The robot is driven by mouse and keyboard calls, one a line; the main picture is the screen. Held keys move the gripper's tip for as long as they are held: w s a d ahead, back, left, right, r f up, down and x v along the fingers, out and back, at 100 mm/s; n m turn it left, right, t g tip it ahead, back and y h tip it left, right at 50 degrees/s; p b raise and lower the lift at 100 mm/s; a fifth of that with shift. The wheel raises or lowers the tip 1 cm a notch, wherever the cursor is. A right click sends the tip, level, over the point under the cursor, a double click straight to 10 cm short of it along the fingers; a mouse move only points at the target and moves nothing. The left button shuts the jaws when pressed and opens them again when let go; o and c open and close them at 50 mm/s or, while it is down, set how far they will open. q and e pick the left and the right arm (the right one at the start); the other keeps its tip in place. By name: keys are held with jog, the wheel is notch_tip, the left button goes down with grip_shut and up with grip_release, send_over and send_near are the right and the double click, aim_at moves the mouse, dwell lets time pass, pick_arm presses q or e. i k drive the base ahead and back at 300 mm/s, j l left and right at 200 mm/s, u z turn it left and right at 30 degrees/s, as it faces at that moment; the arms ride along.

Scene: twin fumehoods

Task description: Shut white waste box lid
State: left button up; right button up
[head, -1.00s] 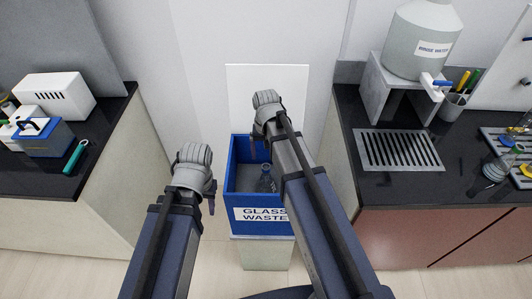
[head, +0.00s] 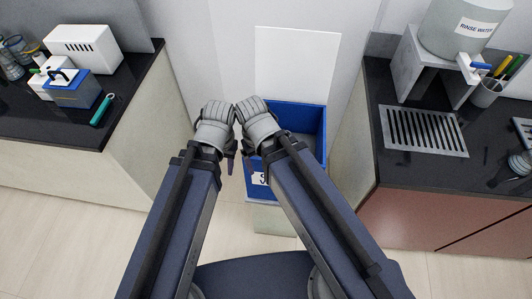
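The blue glass waste box (head: 315,124) stands on a pale base between the two counters. Its white lid (head: 296,65) is raised, standing upright at the back of the box against the wall. My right arm covers the box's front left part and most of its label, and the glass flask inside is hidden. My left gripper (head: 229,166) points down just left of the box. My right gripper (head: 249,160) is close beside it, at the box's left front. The fingers are mostly hidden by the wrists, so their opening cannot be told.
The left counter (head: 82,125) carries a white box, a blue-and-white device and a green-handled tool (head: 101,110). The right counter (head: 395,168) carries a drain grate (head: 424,131), a rinse water tank (head: 466,32) on a stand and a pen cup (head: 486,93). The floor at lower left is clear.

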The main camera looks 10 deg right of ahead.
aim_at(291, 64)
jog(key=k+l, duration=0.15)
jog(key=l, duration=0.15)
jog(key=k+l, duration=0.15)
jog(key=l, duration=0.2)
jog(key=k+l, duration=0.15)
jog(key=l, duration=0.15)
jog(key=k+l, duration=0.15)
jog(key=l, duration=0.2)
jog(key=i+u, duration=0.05)
